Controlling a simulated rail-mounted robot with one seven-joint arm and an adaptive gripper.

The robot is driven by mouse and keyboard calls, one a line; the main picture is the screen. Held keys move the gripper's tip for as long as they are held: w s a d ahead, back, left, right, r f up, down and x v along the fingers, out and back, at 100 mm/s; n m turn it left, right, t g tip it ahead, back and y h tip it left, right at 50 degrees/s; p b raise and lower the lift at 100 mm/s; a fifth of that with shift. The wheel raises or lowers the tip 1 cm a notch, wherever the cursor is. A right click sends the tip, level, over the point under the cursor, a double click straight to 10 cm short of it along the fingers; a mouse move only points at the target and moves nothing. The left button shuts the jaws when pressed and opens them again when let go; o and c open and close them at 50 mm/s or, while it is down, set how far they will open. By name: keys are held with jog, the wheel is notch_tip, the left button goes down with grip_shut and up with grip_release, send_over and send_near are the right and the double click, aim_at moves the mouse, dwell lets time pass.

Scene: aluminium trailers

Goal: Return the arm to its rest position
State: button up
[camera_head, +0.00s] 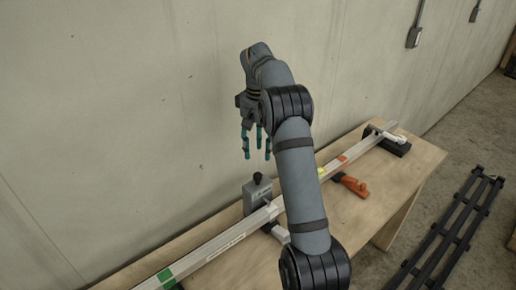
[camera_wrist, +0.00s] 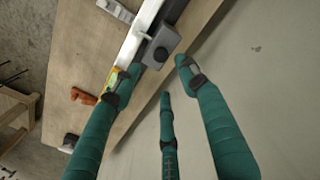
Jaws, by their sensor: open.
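My arm reaches up from the lower right in the head view and bends over toward the wall. My gripper (camera_head: 257,143) hangs with its teal fingers pointing down, above and just behind a grey box with a black knob (camera_head: 257,190). The fingers are spread and empty. In the wrist view my gripper (camera_wrist: 155,85) shows teal fingers apart, with nothing between them. The grey box (camera_wrist: 158,48) lies beyond the fingertips there, apart from them as far as I can tell.
A long aluminium rail (camera_head: 222,243) lies along the wooden table (camera_head: 398,182), with an orange clamp (camera_head: 352,185) beside it. A black end piece (camera_head: 393,145) holds its far end. A black rack (camera_head: 452,235) lies on the floor at right. A concrete wall (camera_head: 110,110) stands close behind the table.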

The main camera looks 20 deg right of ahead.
aim_at(255, 176)
notch_tip(255, 176, down, 12)
jog(key=shift+r, duration=0.2)
jog(key=shift+f, duration=0.3)
jog(key=shift+s+a+r, duration=0.15)
jog(key=shift+s+a, duration=0.05)
jog(key=shift+a, duration=0.55)
jog(key=shift+w+d, duration=0.1)
jog(key=shift+d, duration=0.1)
